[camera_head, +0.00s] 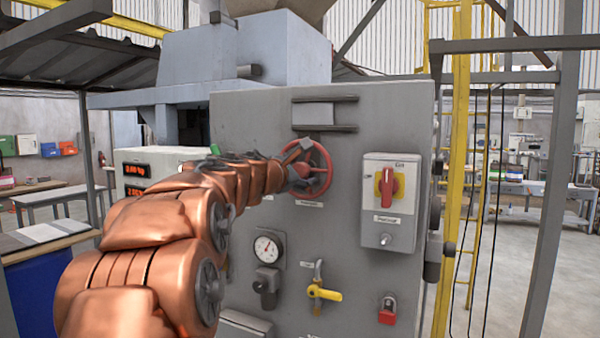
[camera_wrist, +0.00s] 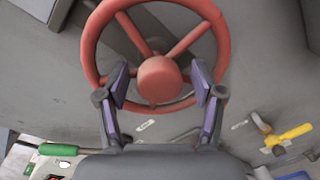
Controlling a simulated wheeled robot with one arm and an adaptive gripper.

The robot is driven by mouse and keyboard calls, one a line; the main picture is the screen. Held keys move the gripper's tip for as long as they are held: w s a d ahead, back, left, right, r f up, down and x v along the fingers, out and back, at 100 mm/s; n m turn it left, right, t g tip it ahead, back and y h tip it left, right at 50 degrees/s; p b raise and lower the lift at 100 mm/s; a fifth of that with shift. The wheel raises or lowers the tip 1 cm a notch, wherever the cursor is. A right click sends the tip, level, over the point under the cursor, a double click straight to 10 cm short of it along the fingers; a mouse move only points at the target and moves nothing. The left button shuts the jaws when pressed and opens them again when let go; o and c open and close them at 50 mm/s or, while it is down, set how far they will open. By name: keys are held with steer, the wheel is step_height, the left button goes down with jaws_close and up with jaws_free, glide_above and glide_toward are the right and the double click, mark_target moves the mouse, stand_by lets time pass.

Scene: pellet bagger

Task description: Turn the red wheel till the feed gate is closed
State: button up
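The red wheel (camera_head: 325,172) is mounted on the front of the grey cabinet. In the wrist view the wheel (camera_wrist: 216,42) fills the upper middle, with its round hub (camera_wrist: 159,79) and spokes facing me. My gripper (camera_wrist: 160,74) is open, with one finger on each side of the hub and gaps to it. The fingertips lie within the rim's outline; whether they touch rim or spokes I cannot tell. In the head view my gripper (camera_head: 300,172) reaches the wheel's left side and partly hides it. I cannot clearly identify the feed gate; a light plate (camera_head: 313,114) sits between dark rails above the wheel.
Right of the wheel is a switch box (camera_head: 390,200) with a red rotary knob. Below are a pressure gauge (camera_head: 267,247), a yellow-handled valve (camera_head: 323,292) and a red padlock (camera_head: 387,311). A yellow post (camera_head: 457,150) stands right of the cabinet.

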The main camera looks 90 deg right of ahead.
steer(key=shift+w+a+r, duration=0.15)
steer(key=shift+w+a, duration=0.1)
steer(key=shift+a, duration=0.3)
steer(key=v, duration=1)
steer(key=shift+a, duration=0.4)
steer(key=shift+w, duration=0.2)
steer(key=w+a+f+m+t+y, duration=0.1)
steer(key=w+a+f+t+y, duration=0.15)
steer(key=w+a+f, duration=0.55)
steer(key=w+a+f+m+t+y, duration=0.25)
steer(key=w+a+f, duration=0.3)
steer(key=f, duration=0.55)
steer(key=w+a+f+m+t+y, duration=0.1)
steer(key=w+a+f+t+y, duration=0.15)
steer(key=w+a+f, duration=0.4)
steer(key=s+a+f+y, duration=0.2)
steer(key=a+f, duration=0.3)
steer(key=a, duration=0.5)
steer(key=s+a+f+g+y, duration=0.1)
steer(key=a+f, duration=0.4)
steer(key=a, duration=0.5)
steer(key=s+a+f+g+y, duration=0.1)
steer(key=s+a+f+y, duration=0.3)
steer(key=a, duration=0.7)
steer(key=shift+f+y, duration=0.65)
steer(key=shift+f, duration=0.3)
